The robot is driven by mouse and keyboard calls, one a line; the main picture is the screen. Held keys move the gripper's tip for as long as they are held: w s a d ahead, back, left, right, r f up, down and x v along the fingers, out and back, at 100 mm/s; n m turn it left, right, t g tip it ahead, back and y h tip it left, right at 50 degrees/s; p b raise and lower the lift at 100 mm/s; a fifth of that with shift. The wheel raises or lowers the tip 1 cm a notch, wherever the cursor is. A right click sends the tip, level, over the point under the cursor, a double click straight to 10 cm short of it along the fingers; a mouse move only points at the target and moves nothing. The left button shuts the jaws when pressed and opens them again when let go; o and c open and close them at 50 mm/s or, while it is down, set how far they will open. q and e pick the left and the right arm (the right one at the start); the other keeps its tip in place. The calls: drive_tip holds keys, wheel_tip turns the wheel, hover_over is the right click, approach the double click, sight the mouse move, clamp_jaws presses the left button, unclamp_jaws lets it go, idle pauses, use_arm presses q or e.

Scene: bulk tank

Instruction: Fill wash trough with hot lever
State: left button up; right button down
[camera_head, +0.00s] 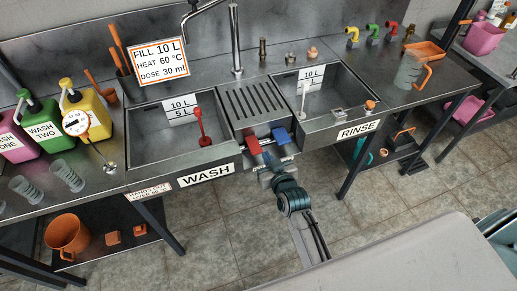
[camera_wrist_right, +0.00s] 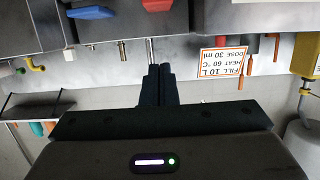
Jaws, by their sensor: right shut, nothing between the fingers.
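The wash trough (camera_head: 150,152) is the left basin in the head view, with 10 L and 5 L marks on its back wall. I see no clear water in it. A red-handled piece (camera_head: 201,125) stands upright inside it. The red lever (camera_head: 253,146) and the blue lever (camera_head: 281,136) are on the front between the basins; the wrist view also shows red (camera_wrist_right: 157,5) and blue (camera_wrist_right: 90,12) at its top edge. My right gripper (camera_head: 270,160) is just in front of the levers. Its fingers (camera_wrist_right: 155,85) are together and empty. Contact with a lever cannot be told. My left gripper is out of view.
The rinse trough (camera_head: 315,124) is to the right. A metal tap (camera_head: 236,40) stands behind the ribbed drainer (camera_head: 252,103). A sign (camera_head: 160,60) reads fill 10 L, heat 60 °C, dose 30 ml.

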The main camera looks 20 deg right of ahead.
drive_tip(key=p, duration=0.3)
hover_over(253, 145)
drive_tip(key=s, duration=0.4)
wheel_tip(253, 145, down, 2)
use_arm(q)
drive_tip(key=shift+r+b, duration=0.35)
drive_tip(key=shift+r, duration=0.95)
use_arm(e)
drive_tip(key=shift+d+f, duration=0.2)
drive_tip(key=shift+f, duration=0.9)
drive_tip(key=shift+d+f, duration=0.15)
drive_tip(key=shift+f, duration=0.9)
